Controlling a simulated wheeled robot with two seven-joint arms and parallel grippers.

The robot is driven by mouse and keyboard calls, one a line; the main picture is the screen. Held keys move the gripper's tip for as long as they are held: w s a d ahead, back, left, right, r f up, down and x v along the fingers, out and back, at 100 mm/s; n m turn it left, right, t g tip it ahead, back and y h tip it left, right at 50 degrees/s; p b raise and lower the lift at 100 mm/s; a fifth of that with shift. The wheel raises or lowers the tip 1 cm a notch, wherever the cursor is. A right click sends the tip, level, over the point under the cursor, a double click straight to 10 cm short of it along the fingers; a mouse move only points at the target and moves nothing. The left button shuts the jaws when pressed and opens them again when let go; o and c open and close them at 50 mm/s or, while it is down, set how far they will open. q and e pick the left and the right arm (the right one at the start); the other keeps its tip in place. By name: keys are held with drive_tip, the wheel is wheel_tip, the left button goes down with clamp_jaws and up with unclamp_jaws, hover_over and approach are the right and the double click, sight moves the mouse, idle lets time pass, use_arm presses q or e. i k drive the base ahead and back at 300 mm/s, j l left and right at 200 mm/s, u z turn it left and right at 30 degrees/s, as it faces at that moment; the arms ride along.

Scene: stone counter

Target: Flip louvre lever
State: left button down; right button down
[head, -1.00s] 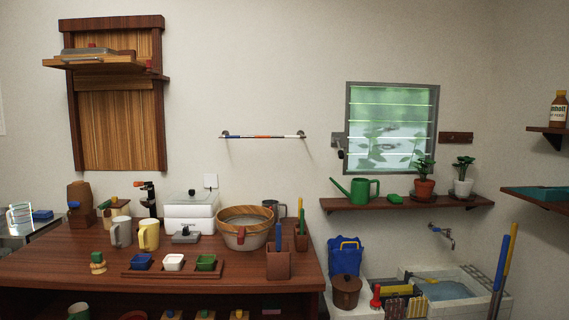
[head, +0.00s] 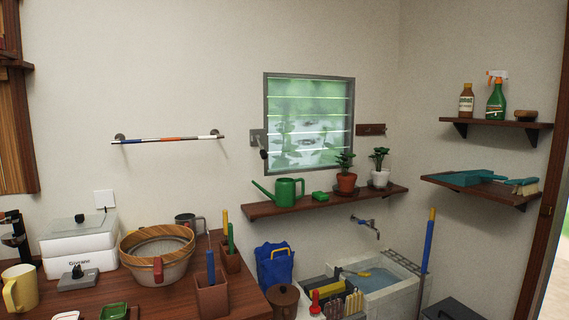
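The louvre window (head: 308,123) has a grey frame and several glass slats, and is set in the back wall above a wooden shelf. The slats look shut or nearly so, with blurred green and white showing through. The louvre lever (head: 262,146) is a small dark handle hanging down from a grey bracket (head: 257,137) on the left side of the frame. Neither of my grippers shows in the head view.
Below the window, the wooden shelf (head: 258,210) holds a green watering can (head: 287,191), a green block (head: 320,195) and potted plants (head: 346,175). A wooden counter (head: 165,297) with a bowl (head: 157,262) stands left; a sink (head: 395,270) lies below the shelf.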

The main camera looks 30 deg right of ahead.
sight(263, 154)
drive_tip(key=i+z, duration=0.2)
drive_tip(key=z, duration=0.2)
drive_tip(key=i+z, duration=0.45)
drive_tip(key=z, duration=0.3)
drive_tip(key=i+l, duration=0.2)
drive_tip(key=i, duration=0.25)
drive_tip(key=i+l+z, duration=0.1)
drive_tip(key=i+l, duration=0.15)
drive_tip(key=i, duration=0.2)
drive_tip(key=i+l+u, duration=0.15)
drive_tip(key=i+u, duration=0.15)
drive_tip(key=u, duration=0.2)
drive_tip(key=i+l+u, duration=0.2)
drive_tip(key=u, duration=0.3)
drive_tip(key=i+l+u, duration=0.25)
drive_tip(key=l+u, duration=0.25)
drive_tip(key=i+l+u, duration=0.25)
drive_tip(key=l+u, duration=0.15)
